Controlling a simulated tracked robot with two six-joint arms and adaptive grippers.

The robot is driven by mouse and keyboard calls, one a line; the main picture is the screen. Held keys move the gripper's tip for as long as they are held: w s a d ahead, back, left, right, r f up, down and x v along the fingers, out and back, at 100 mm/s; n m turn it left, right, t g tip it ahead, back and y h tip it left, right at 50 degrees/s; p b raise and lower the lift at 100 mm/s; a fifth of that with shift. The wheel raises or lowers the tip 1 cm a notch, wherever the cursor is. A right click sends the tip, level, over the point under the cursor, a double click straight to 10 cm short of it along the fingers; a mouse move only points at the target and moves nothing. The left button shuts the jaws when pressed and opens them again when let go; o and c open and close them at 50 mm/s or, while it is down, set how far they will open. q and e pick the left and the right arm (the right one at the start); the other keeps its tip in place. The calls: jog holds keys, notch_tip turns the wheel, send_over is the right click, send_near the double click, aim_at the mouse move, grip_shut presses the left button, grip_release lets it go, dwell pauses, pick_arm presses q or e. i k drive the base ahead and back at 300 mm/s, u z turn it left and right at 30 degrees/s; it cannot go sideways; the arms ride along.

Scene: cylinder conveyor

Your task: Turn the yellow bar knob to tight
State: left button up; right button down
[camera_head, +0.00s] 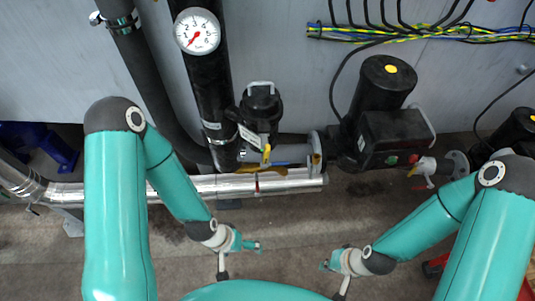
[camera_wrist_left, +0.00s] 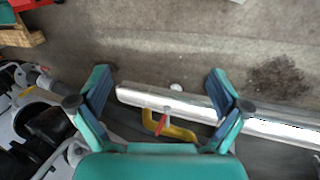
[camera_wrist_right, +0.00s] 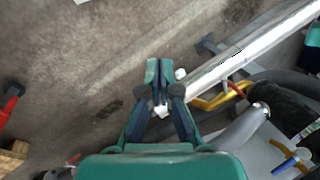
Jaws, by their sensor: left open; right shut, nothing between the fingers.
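A small upright yellow bar (camera_head: 267,154) shows on the front of the black valve body (camera_head: 262,103), above the silver pipe; I take it as the knob. A bent yellow handle (camera_head: 272,171) lies just below it, partly hidden. That handle shows in the left wrist view (camera_wrist_left: 180,131) and the right wrist view (camera_wrist_right: 210,103). My left gripper (camera_head: 256,244) is open and empty, below and apart from the pipe; its spread fingers (camera_wrist_left: 156,85) show in its wrist view. My right gripper (camera_head: 325,265) is shut and empty; its fingers (camera_wrist_right: 159,68) are together.
The silver pipe (camera_head: 230,186) runs across below the valve. A black pump motor (camera_head: 386,82) stands right of it, and a round gauge (camera_head: 197,31) sits above on a black pipe. The floor (camera_head: 290,225) between my grippers and the pipe is clear.

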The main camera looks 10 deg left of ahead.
aim_at(266, 148)
jog(key=u, duration=1.75)
jog(key=i, duration=0.1)
jog(key=z, duration=2.85)
jog(key=k, duration=1.6)
jog(key=u, duration=1.05)
jog(key=i, duration=1)
jog(key=z, duration=0.05)
